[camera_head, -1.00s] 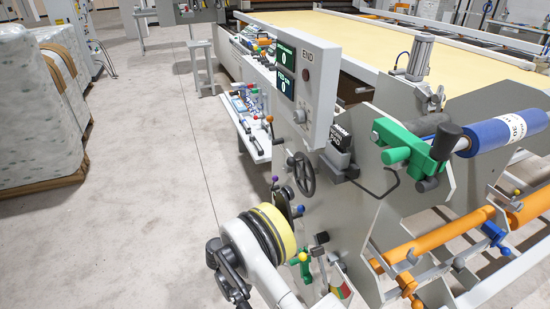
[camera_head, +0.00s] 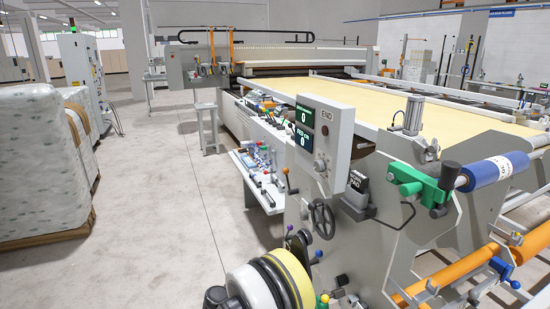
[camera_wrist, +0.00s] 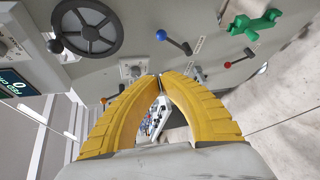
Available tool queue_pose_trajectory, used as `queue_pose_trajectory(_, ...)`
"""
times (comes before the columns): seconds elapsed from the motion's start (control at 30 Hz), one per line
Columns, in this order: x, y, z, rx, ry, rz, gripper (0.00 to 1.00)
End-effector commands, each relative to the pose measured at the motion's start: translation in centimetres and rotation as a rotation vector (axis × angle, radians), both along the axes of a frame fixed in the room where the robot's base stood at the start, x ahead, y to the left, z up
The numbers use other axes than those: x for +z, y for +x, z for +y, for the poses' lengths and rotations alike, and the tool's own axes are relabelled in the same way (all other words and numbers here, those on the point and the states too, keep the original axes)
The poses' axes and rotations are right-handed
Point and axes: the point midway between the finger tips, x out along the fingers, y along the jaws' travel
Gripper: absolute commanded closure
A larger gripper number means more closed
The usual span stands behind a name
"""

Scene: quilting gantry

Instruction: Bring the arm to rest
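My gripper (camera_wrist: 160,78) shows in the wrist view as two curved yellow fingers. Their tips meet or nearly meet, and nothing is seen held between them. Beyond the fingers is the grey panel of the machine, with a black handwheel (camera_wrist: 88,27) at upper left and a blue-knobbed lever (camera_wrist: 174,41) near the middle. In the head view my arm (camera_head: 265,285) shows at the bottom edge, in front of the machine's end plate. The gripper fingers cannot be made out there.
The quilting machine (camera_head: 355,205) fills the right side, with a control box (camera_head: 322,140), a blue roll (camera_head: 495,170) and orange rollers (camera_head: 445,277). A side tray (camera_head: 258,180) holds small items. A wrapped pallet stack (camera_head: 40,165) stands left. The floor between (camera_head: 150,220) is clear.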

Motion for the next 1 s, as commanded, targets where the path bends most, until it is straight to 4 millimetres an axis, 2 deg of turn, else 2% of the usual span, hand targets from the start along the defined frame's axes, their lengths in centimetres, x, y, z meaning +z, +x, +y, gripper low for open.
queue_pose_trajectory(0.27,6.5,0.3,-3.9,-0.048,0.166,0.049,1.00)
queue_pose_trajectory(0.37,9.9,-0.5,-6.4,-0.079,0.265,0.070,1.00)
queue_pose_trajectory(0.47,13.3,-2.1,-9.0,-0.113,0.378,0.088,1.00)
queue_pose_trajectory(0.57,16.3,-4.5,-11.4,-0.149,0.491,0.100,1.00)
queue_pose_trajectory(0.7,19.8,-8.9,-14.5,-0.204,0.652,0.107,1.00)
queue_pose_trajectory(0.87,22.6,-14.9,-17.3,-0.268,0.840,0.098,1.00)
queue_pose_trajectory(1.0,24.0,-20.6,-18.9,-0.327,1.007,0.078,1.00)
